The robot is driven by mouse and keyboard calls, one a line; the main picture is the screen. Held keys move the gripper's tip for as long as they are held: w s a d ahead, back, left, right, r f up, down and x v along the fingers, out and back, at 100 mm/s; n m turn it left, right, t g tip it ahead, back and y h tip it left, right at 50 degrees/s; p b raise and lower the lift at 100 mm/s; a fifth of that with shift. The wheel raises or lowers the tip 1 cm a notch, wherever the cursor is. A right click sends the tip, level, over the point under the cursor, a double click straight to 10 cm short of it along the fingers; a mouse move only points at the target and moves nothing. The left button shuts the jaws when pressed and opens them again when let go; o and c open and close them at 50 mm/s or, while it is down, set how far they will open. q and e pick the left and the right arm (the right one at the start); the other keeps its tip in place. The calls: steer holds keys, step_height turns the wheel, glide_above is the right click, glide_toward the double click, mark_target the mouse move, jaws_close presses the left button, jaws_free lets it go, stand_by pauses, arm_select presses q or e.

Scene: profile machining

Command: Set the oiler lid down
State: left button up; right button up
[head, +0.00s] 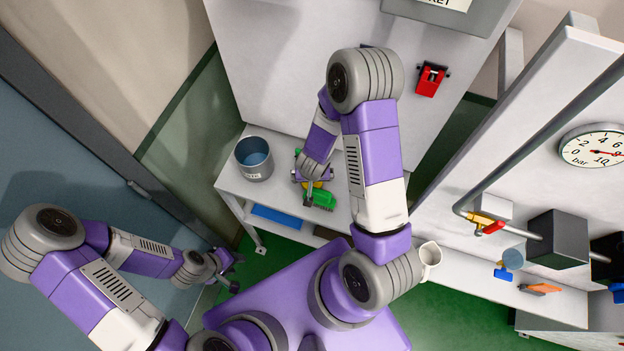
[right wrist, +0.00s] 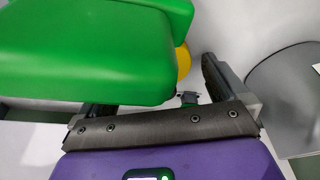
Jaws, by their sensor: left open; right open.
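My right gripper (head: 310,185) is low over the small bench, pointing down. In the right wrist view its jaws (right wrist: 158,92) are apart, with a large green thing (right wrist: 90,50) close in front, covering much of the left finger. A small yellow piece (right wrist: 183,60) shows behind the green one, between the fingers. I cannot tell which piece is the oiler lid. My left gripper (head: 226,268) is open and empty, off to the left, away from the bench.
A grey-blue pot (head: 254,158) stands on the bench (head: 232,183) left of my right gripper. A blue tray (head: 276,217) is under the bench top. A red device (head: 430,79) is on the panel. A right-hand shelf (head: 470,262) holds a white mug and tools.

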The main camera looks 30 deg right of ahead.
steer(key=c, duration=1.2)
